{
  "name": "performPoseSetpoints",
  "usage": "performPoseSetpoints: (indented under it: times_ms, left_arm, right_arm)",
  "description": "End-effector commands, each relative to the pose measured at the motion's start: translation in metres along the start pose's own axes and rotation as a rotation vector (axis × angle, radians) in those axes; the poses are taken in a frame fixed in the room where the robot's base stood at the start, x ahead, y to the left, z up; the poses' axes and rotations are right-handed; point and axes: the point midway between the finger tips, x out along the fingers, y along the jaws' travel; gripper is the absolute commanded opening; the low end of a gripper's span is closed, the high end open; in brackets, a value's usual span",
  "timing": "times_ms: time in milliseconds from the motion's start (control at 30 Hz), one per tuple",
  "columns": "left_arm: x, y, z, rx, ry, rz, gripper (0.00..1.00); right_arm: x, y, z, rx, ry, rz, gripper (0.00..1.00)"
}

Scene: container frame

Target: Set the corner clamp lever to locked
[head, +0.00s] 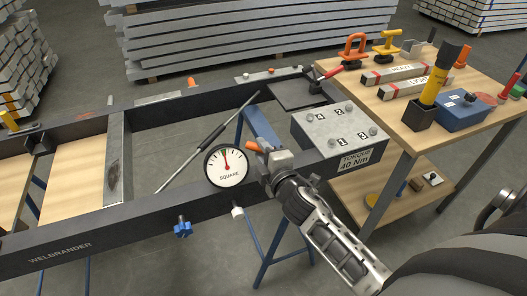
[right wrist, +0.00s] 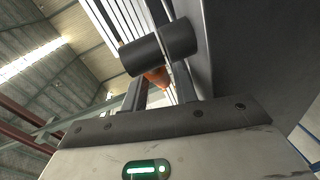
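An orange handle tip (head: 252,145), which looks like part of the corner clamp lever, shows just left of my right gripper (head: 273,160) at the near rail of the frame. The gripper hides the rest of the clamp, so its lever position is unclear. In the right wrist view, two dark rounded pieces (right wrist: 160,47) sit almost end to end at the finger ends, with a thin bright line between them. An orange part (right wrist: 157,77) shows just below them. I cannot tell whether the fingers hold it. My left gripper is not in view.
A round SQUARE dial (head: 226,166) stands left of the gripper on the dark frame rail (head: 110,225). A grey numbered block (head: 340,125) is close on the right. A wooden bench (head: 400,112) with tools stands farther right. A blue knob (head: 183,227) sticks out below the rail.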

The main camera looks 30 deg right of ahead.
Motion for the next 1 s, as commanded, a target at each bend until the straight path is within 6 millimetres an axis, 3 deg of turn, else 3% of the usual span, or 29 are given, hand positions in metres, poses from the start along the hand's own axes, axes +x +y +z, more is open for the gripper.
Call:
performPoseSetpoints:
  times_ms: [267, 700, 1000]
  left_arm:
    - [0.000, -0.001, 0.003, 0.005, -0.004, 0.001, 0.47]
    - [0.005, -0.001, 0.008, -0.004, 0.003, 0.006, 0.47]
    - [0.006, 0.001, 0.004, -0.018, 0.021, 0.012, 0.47]
  right_arm:
    - [-0.019, -0.001, 0.000, 0.000, 0.001, -0.001, 0.29]
    - [-0.121, -0.003, 0.001, 0.003, -0.002, -0.004, 0.29]
    - [-0.157, -0.001, 0.000, 0.001, -0.001, 0.000, 0.29]
